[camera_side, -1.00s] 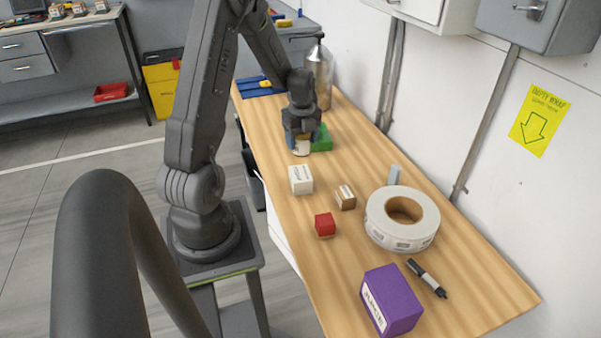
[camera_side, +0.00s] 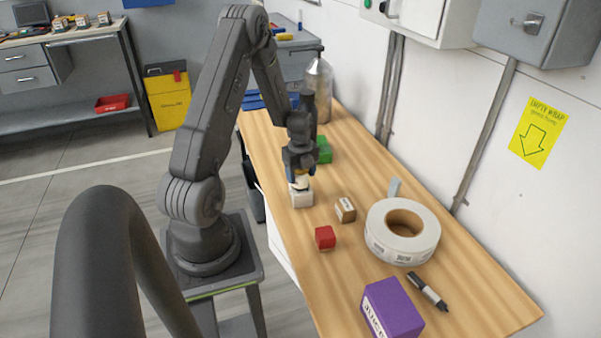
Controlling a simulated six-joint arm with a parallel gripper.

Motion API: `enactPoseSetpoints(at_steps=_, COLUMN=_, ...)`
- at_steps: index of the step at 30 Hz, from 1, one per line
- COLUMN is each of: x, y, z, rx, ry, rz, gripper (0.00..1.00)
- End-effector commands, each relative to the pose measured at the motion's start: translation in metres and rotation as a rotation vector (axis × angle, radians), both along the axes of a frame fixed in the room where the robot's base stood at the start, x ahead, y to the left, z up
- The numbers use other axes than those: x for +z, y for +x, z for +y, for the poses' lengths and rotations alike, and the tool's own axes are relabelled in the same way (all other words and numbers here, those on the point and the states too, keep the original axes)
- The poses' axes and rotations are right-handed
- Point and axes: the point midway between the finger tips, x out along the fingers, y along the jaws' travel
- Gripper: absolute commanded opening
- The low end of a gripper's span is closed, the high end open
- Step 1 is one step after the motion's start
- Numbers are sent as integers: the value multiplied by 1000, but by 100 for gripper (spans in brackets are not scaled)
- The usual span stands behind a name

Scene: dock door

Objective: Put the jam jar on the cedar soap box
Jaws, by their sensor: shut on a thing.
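My gripper (camera_side: 299,169) is shut on a small pale jar (camera_side: 301,183), taken as the jam jar; the fingers hide much of it. The jar is upright, directly over the white box (camera_side: 301,199) in the picture. I cannot tell whether it touches the box's top. A small brown box (camera_side: 345,209) with a pale label stands to the right of the white box. The print on both boxes is too small to read, so I cannot tell for sure which is the cedar soap box.
A red cube (camera_side: 325,238), a big white tape roll (camera_side: 402,231), a purple box (camera_side: 391,308) and a black marker (camera_side: 428,291) occupy the near part of the bench (camera_side: 482,288). A green block (camera_side: 323,151) and a metal bottle (camera_side: 318,88) stand behind my gripper.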

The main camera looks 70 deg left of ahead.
Motion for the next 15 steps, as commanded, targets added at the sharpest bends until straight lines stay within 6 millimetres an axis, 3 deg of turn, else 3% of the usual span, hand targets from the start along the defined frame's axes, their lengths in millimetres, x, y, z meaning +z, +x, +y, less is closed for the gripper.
enactPoseSetpoints(at_steps=1, x=-2, y=0, z=0, rx=0, ry=0, rz=0, gripper=30)
enactPoseSetpoints(at_steps=2, x=-1, y=0, z=0, rx=0, ry=0, rz=0, gripper=66)
enactPoseSetpoints(at_steps=9, x=-1, y=0, z=0, rx=0, ry=0, rz=0, gripper=88)
enactPoseSetpoints(at_steps=15, x=-1, y=0, z=0, rx=0, ry=0, rz=0, gripper=88)
